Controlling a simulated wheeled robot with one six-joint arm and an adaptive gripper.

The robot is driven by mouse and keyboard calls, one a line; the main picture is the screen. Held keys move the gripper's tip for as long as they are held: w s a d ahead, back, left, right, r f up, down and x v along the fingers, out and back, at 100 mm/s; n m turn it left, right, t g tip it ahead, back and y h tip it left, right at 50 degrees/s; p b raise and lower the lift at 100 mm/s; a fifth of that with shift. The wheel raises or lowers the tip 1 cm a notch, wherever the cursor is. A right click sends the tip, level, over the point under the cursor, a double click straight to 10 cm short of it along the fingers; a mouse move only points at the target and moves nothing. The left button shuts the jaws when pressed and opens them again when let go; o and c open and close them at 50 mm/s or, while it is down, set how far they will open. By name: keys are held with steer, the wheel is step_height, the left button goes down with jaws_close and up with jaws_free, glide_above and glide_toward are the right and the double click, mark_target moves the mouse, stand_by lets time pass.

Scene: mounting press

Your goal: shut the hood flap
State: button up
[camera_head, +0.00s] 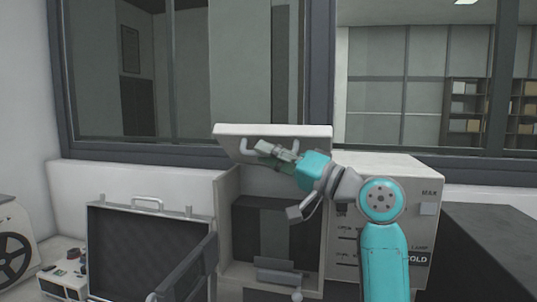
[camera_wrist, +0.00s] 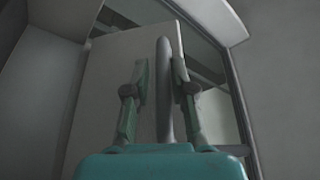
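The hood flap (camera_head: 272,130) is a pale panel hinged at the top of the press housing, and it stands raised, roughly level, above the open front. A grey bar handle (camera_head: 246,147) hangs from its underside. My gripper (camera_head: 267,151) is just under the flap at this handle. In the wrist view the handle (camera_wrist: 164,90) runs between the two fingers of my gripper (camera_wrist: 160,68), with a gap on each side. The fingers are apart and do not appear to press on the bar. The handle's right part is partly hidden behind my gripper in the head view.
The press housing (camera_head: 229,215) has a dark opening below the flap. A control box (camera_head: 410,178) stands to its right, behind my arm. An open case with a dark panel (camera_head: 140,250) stands at left. A window with a dark frame (camera_head: 320,70) is behind.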

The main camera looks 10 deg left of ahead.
steer(key=shift+o, duration=0.2)
steer(key=shift+r, duration=0.1)
steer(key=shift+o, duration=0.2)
step_height(320, 180, up, 9)
steer(key=shift+a+r, duration=0.1)
steer(key=shift+r, duration=0.1)
steer(key=o, duration=0.3)
steer(key=shift+r, duration=0.45)
steer(key=shift+w+f, duration=0.15)
steer(key=shift+f, duration=0.15)
steer(key=shift+d+f, duration=0.1)
steer(key=shift+d, duration=0.2)
steer(key=shift+c, duration=1)
steer(key=shift+o, duration=0.2)
steer(key=shift+v, duration=2.65)
steer(key=shift+s+d, duration=0.55)
steer(key=shift+d, duration=0.05)
steer(key=shift+c, duration=0.9)
steer(key=shift+f+v, duration=0.1)
steer(key=shift+v, duration=1.2)
steer(key=shift+f+v, duration=0.15)
steer(key=shift+v, duration=1.1)
